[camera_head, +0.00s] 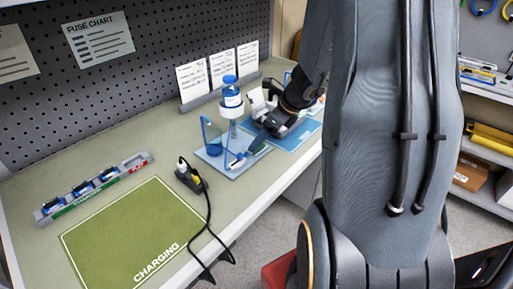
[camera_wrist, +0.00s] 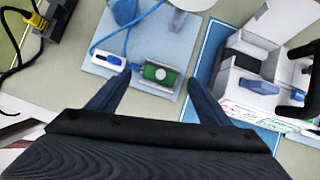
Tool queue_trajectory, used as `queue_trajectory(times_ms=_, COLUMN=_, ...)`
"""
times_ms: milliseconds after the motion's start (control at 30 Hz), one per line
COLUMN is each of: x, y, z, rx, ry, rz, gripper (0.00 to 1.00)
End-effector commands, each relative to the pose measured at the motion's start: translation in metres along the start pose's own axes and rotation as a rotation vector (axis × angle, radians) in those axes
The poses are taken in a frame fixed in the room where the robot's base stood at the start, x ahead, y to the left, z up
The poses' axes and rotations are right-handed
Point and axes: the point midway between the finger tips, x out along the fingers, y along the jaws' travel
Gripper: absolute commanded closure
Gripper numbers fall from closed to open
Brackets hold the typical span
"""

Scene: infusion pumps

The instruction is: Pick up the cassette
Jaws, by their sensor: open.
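The cassette (camera_wrist: 158,76), which I take to be the small grey block with a green face and white round mark, lies on a light blue tray (camera_wrist: 92,68). A blue tube runs from it to a white-and-blue clip (camera_wrist: 107,59) on its left. My gripper (camera_wrist: 158,88) is open and empty. Its two dark fingers point at the cassette, one toward each side; I cannot tell how high above it they are. In the head view my gripper (camera_head: 268,134) is over the right part of the tray (camera_head: 232,170), near the dark cassette (camera_head: 256,147).
A white pump (camera_wrist: 245,80) stands on a blue mat (camera_wrist: 210,50) close to the right. A blue-capped bottle (camera_head: 231,96) stands above the tray. A plug with black cable (camera_head: 190,176), a charging rack (camera_head: 95,186) and a green charging mat (camera_head: 135,235) are left. A pegboard closes the back.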

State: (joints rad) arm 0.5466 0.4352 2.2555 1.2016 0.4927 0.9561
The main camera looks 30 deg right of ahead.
Motion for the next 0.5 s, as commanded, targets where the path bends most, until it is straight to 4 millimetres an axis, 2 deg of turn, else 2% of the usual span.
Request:
queue_trajectory(times_ms=200, x=0.028, y=-0.001, z=-0.001, rx=-0.001, ry=0.001, rz=0.003, gripper=0.27)
queue_trajectory(times_ms=500, x=0.034, y=-0.001, z=-0.001, rx=-0.002, ry=0.0, rz=0.0, gripper=0.27)
